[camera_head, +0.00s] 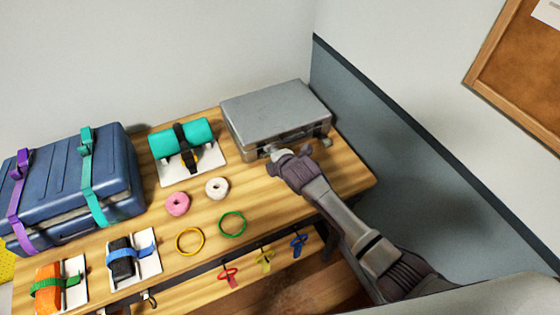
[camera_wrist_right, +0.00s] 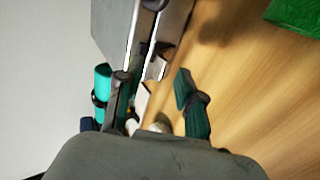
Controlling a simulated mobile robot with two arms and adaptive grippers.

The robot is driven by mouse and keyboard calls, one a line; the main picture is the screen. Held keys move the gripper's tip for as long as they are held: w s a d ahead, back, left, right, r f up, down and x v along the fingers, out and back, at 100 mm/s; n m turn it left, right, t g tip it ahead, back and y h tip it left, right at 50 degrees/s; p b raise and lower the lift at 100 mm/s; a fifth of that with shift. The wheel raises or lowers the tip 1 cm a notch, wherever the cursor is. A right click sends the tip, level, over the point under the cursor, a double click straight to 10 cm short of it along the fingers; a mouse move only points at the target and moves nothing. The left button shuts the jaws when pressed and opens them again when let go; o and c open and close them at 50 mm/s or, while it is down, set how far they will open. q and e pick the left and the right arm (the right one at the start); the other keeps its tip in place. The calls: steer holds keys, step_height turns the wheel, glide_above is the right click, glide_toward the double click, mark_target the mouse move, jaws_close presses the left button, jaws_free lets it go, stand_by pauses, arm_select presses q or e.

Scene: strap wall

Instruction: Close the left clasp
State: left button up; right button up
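A silver-grey metal case (camera_head: 275,108) lies on the wooden table at the back right, lid down. Its left clasp (camera_head: 268,150) is at the front edge, partly hidden by my right gripper (camera_head: 280,158). The right clasp (camera_head: 326,142) is near the front right corner. In the right wrist view, a pale metal clasp plate (camera_wrist_right: 155,68) sticks out from the case front. My right gripper's fingers (camera_wrist_right: 155,95) are apart, beside the case's front edge; I cannot tell whether they touch the clasp. My left gripper is not in view.
A blue suitcase (camera_head: 75,190) with purple and teal straps stands at the left. A teal roll (camera_head: 182,139) lies left of the case. Pink and white tape rolls, yellow and green rings, and strapped bundles lie in front. Coloured clips hang along the table front. A wall is right of the table.

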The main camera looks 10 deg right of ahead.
steer(key=v, duration=0.7)
steer(key=shift+s+r, duration=0.2)
steer(key=shift+s, duration=0.15)
steer(key=shift+d, duration=0.1)
